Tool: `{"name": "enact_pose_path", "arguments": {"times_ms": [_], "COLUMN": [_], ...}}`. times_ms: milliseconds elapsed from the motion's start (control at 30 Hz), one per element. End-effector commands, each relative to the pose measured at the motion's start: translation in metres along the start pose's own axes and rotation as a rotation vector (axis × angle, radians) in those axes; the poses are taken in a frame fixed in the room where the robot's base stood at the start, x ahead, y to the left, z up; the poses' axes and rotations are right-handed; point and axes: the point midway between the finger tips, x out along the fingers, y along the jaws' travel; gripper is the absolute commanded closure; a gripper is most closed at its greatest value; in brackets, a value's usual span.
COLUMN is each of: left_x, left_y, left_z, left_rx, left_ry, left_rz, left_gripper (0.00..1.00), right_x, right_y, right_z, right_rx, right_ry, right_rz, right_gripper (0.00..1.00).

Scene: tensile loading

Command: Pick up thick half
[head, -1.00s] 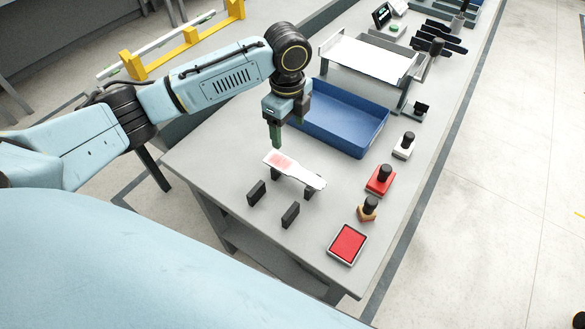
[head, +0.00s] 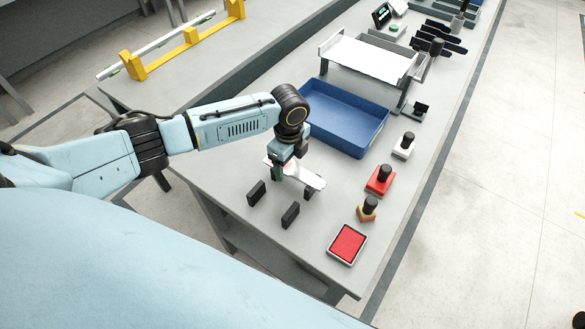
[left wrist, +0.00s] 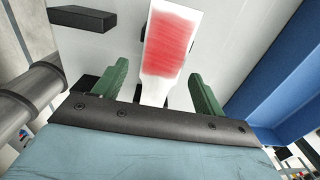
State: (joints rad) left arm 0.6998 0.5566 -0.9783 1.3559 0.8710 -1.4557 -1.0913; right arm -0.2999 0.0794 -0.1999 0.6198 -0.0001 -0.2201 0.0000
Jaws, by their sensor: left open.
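A white flat strip (head: 311,179) lies across dark supports on the bench. It is the piece that fits the thick half, but I cannot tell its thickness. In the left wrist view the strip has a wide end with a red patch (left wrist: 168,45) and narrows toward my gripper. My left gripper (head: 281,175) is over the strip's left part and hides some of it. In the left wrist view its green fingers (left wrist: 160,88) are open, one on each side of the strip, with gaps on both sides. My right gripper is not in view.
Two bare black blocks (head: 257,193) (head: 290,215) stand in front of the strip. A blue tray (head: 345,115) is behind it. A red ink pad (head: 347,244) and several stamps (head: 380,180) line the right side. A white-topped rack (head: 368,60) stands farther back.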

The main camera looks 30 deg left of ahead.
Motion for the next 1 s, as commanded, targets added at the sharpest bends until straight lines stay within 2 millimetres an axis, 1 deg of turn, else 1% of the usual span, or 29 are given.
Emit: {"name": "enact_pose_path", "arguments": {"times_ms": [200,600,867,967,1000], "left_x": [0.001,0.001,-0.002,-0.013,-0.019], "left_y": [0.0,0.0,-0.001,-0.001,-0.001], "left_z": [0.0,0.0,0.0,0.001,0.001], "left_rx": [0.001,0.0,0.0,0.001,0.002], "left_ry": [0.0,-0.001,0.0,-0.001,-0.001], "left_rz": [0.0,0.0,-0.002,-0.004,-0.005], "left_gripper": [0.29,0.81,0.82,0.82,0.82], "right_x": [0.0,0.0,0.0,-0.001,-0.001], "right_y": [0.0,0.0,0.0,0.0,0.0], "right_z": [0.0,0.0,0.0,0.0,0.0], "right_rx": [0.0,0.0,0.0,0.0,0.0], "right_ry": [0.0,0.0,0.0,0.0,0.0], "right_rz": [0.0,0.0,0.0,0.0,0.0], "right_gripper": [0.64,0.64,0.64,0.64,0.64]}}
